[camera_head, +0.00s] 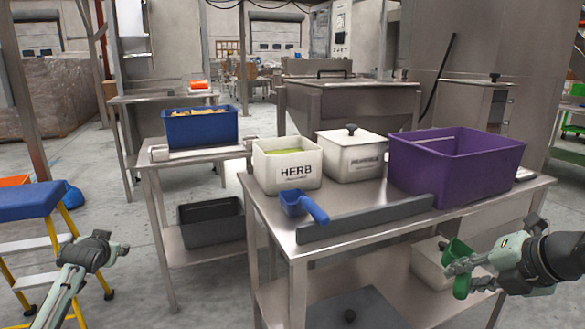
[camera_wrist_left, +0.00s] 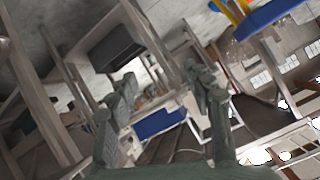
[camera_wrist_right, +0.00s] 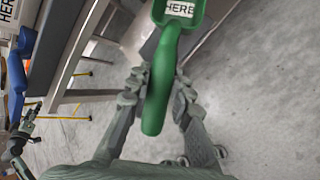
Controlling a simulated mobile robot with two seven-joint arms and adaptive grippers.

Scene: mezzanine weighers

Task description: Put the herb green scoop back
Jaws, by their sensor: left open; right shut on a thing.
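The green scoop (camera_head: 459,262) is in my right gripper (camera_head: 462,268), in front of the right part of the steel table's front edge.
A grey raised bar (camera_head: 365,219) runs along the table's front. A lidded white tub (camera_head: 351,157) and a purple bin (camera_head: 455,170) stand beside the HERB tub. A blue bin (camera_head: 201,128) is on the left side table. A white tub (camera_head: 430,265) sits on the lower shelf.

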